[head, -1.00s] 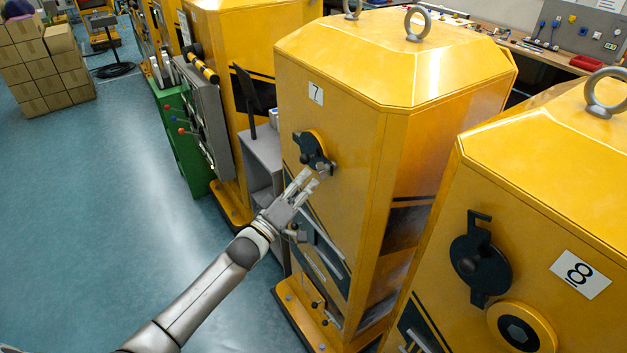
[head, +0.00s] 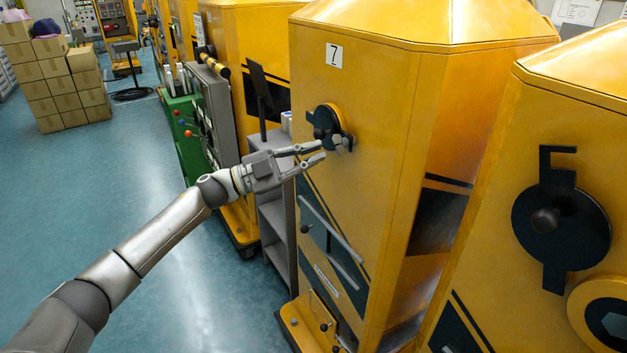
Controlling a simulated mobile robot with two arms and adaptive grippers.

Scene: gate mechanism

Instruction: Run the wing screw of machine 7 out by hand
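Machine 7 (head: 375,110) is a tall yellow cabinet with a "7" plate (head: 334,55) on its front. The fingers look empty; whether a fingertip touches the mechanism cannot be told. My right gripper is not in view.
Machine 8 (head: 500,160) stands close at the right, with a dark disc and knob (head: 547,220) on its front. A grey shelf unit (head: 277,225) stands left of machine 7. Stacked cardboard boxes (head: 55,85) stand far left. The blue floor (head: 150,170) between is clear.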

